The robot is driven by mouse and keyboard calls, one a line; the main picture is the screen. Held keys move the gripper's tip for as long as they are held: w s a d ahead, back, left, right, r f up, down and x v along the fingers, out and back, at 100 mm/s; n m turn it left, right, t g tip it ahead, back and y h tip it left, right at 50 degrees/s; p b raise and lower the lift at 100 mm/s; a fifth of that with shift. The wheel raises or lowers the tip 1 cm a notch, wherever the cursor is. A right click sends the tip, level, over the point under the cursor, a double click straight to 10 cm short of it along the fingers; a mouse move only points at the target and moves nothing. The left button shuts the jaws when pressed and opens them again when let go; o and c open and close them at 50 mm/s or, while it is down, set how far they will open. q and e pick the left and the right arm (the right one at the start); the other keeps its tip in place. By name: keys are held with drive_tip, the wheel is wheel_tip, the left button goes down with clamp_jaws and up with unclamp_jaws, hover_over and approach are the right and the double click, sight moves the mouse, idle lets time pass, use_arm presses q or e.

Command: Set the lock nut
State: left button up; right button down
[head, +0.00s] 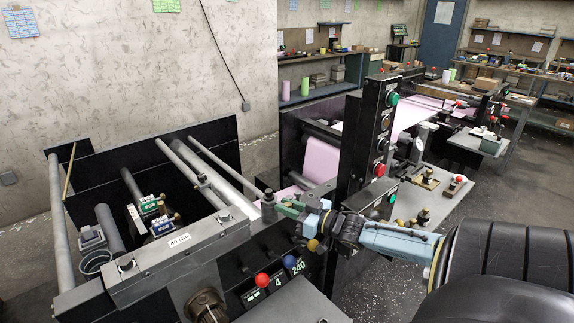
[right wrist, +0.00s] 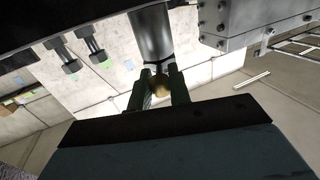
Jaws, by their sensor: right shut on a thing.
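My right gripper (head: 283,204) reaches in from the right to the front frame of the left machine in the head view. In the head view the fingers hide the held part. A dark upright post (head: 268,203) stands just left of the fingertips. My left gripper is not in view.
A labelled grey block (head: 180,240) lies along the machine's front. Below the gripper are a red knob (head: 262,280), a blue knob (head: 289,261) and number plates. A tall black button column (head: 372,140) stands close behind my right wrist. Rollers (head: 190,172) span the machine at left.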

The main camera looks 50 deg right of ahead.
drive_tip(key=c, duration=1.5)
unclamp_jaws()
drive_tip(key=shift+o, duration=0.8)
drive_tip(key=s+d+p, duration=0.1)
drive_tip(key=s+d, duration=0.1)
drive_tip(key=s, duration=1.1)
drive_tip(key=shift+s, duration=0.1)
drive_tip(key=s+a+f+m+g+h+b, duration=0.1)
drive_tip(key=s+f+g+h, duration=0.2)
drive_tip(key=f, duration=0.7)
drive_tip(key=s+f+m+g+h+b, duration=0.15)
drive_tip(key=s+f, duration=0.35)
drive_tip(key=f, duration=0.6)
drive_tip(key=s+a+f+m+g+h, duration=0.1)
drive_tip(key=s+f+g, duration=0.25)
drive_tip(key=f, duration=0.65)
drive_tip(key=s+a+f+n+g+y+b, duration=0.1)
drive_tip(key=s+a+f+g, duration=0.2)
drive_tip(key=s+a+f, duration=0.2)
drive_tip(key=s+a+f+n+g+b, duration=0.1)
drive_tip(key=s+a+f+n+g, duration=0.1)
drive_tip(key=s+a+f, duration=0.4)
drive_tip(key=s+a+f+n+g+y+b, duration=0.1)
drive_tip(key=s+a+f+g, duration=0.2)
drive_tip(key=a+f, duration=0.8)
drive_tip(key=s+a, duration=0.2)
drive_tip(key=a, duration=0.2)
drive_tip(key=shift+s+a+g+y+b, duration=0.25)
drive_tip(key=shift+a+g+y+b, duration=0.1)
drive_tip(key=shift+a+g, duration=0.05)
